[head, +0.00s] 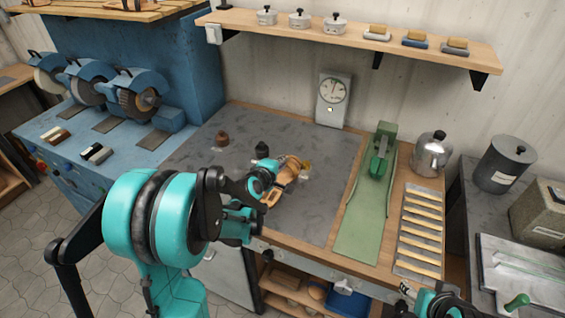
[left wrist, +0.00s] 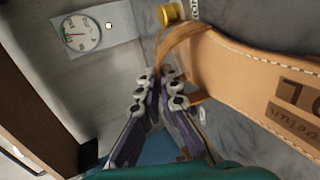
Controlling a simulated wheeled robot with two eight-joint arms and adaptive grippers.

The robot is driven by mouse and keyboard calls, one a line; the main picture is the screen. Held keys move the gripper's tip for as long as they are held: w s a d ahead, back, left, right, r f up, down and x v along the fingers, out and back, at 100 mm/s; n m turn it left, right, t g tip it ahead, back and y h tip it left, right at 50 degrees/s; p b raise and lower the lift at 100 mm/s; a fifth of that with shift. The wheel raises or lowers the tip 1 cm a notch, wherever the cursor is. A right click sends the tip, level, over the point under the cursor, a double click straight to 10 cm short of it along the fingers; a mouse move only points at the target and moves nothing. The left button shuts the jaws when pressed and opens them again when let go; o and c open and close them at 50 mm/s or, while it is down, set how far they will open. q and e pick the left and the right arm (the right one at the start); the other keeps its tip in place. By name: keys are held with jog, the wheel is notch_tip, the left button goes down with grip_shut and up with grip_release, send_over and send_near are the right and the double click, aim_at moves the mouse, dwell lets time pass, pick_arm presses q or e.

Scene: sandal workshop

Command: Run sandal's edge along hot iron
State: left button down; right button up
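The tan leather sandal (head: 289,172) is at the middle of the grey bench mat, beside my left gripper (head: 266,184). In the left wrist view the sandal's sole (left wrist: 250,70) fills the right side, with pale edge stitching and a dark stamped label. My left gripper's fingers (left wrist: 160,88) are drawn together at the sandal's strap and appear closed on it. A brass-coloured tip (left wrist: 171,13), likely the hot iron, shows just past the sandal; it also shows in the head view (head: 306,164). The rest of the iron is largely hidden. My right gripper (head: 440,302) is cut off at the bottom right, its fingers unclear.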

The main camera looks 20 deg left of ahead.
pick_arm(q)
jog(key=shift+w+a+r, duration=0.1)
jog(key=shift+w, duration=0.2)
jog(key=shift+w+a, duration=0.15)
jog(key=shift+w, duration=0.3)
jog(key=shift+w+a, duration=0.1)
jog(key=shift+a, duration=0.05)
dwell(0.6)
jog(key=shift+b, duration=0.35)
jog(key=shift+w+a+f+n+t+y+b, duration=0.1)
jog(key=shift+w+f+n+t+y+b, duration=0.25)
jog(key=shift+b, duration=0.2)
jog(key=shift+r+y, duration=0.1)
jog(key=shift+y, duration=0.15)
jog(key=shift+s, duration=0.1)
